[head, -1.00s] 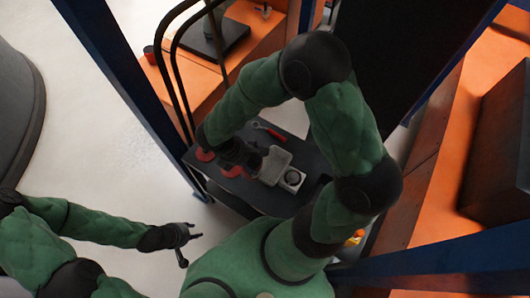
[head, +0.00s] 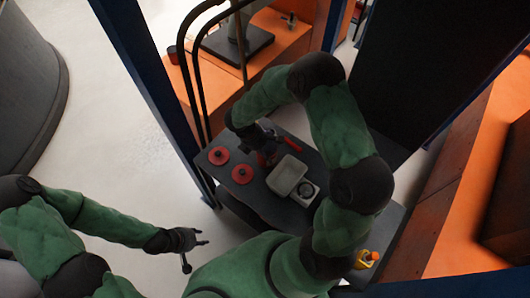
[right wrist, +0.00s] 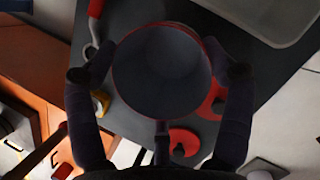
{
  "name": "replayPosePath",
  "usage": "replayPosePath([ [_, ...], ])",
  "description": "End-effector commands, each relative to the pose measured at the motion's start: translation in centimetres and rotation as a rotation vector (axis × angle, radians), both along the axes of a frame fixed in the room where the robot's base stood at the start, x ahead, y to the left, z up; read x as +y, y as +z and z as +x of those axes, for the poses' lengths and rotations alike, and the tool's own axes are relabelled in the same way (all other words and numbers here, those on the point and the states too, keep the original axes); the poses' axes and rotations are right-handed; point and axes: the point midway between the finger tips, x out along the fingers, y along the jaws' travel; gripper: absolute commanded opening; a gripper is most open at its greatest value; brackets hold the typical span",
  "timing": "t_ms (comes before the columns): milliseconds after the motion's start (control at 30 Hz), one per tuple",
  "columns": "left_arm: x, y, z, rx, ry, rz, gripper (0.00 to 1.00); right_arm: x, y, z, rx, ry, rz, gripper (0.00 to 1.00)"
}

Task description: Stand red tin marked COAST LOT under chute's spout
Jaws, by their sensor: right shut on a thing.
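A round tin with a red rim and a dark inside (right wrist: 162,75) is between the fingers of my right gripper (right wrist: 160,82) in the right wrist view. The gripper is shut on it, one finger on each side. In the head view the right gripper (head: 265,148) is over the dark cart top, with the red tin (head: 266,159) small and partly hidden under it. No marking on the tin can be read. My left gripper (head: 197,254) is open and empty, left of the cart. I cannot make out the chute's spout for sure.
Two red discs with dark knobs (head: 218,156) (head: 242,174) lie on the cart top (head: 265,205). A red-handled tool (head: 291,143), a grey tray (head: 287,175) and a pale box with a dark ring (head: 306,192) are there too. A blue post (head: 150,90) stands at left.

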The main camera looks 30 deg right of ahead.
Motion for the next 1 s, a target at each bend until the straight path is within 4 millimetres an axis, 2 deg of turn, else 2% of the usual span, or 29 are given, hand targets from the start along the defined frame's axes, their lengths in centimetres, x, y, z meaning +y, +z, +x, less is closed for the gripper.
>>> replayPosePath([
  [33, 0.0, -0.8, 0.0, 0.000, 0.000, 0.000, 0.40, 0.1, -1.4, -0.2, 0.005, 0.002, 0.000, 0.43],
  [133, 0.0, -1.3, 0.0, 0.001, 0.000, 0.000, 0.40, 0.1, -2.4, -0.2, 0.003, 0.001, 0.001, 0.43],
  [533, 0.0, -1.5, 0.0, 0.000, 0.000, 0.000, 0.40, 0.1, -2.8, -0.2, 0.003, 0.001, 0.001, 0.43],
  [567, 0.0, -1.4, 0.0, 0.000, 0.000, 0.000, 0.40, 0.1, -2.7, -0.2, 0.003, 0.001, 0.001, 0.87],
  [600, 0.0, -1.4, 0.0, 0.000, 0.000, 0.000, 0.40, 0.1, -2.7, -0.2, 0.003, 0.001, 0.001, 0.98],
  [1000, 0.0, -1.3, 0.0, 0.000, 0.000, 0.000, 0.40, 0.1, -2.6, -0.2, 0.003, 0.001, 0.001, 1.00],
])
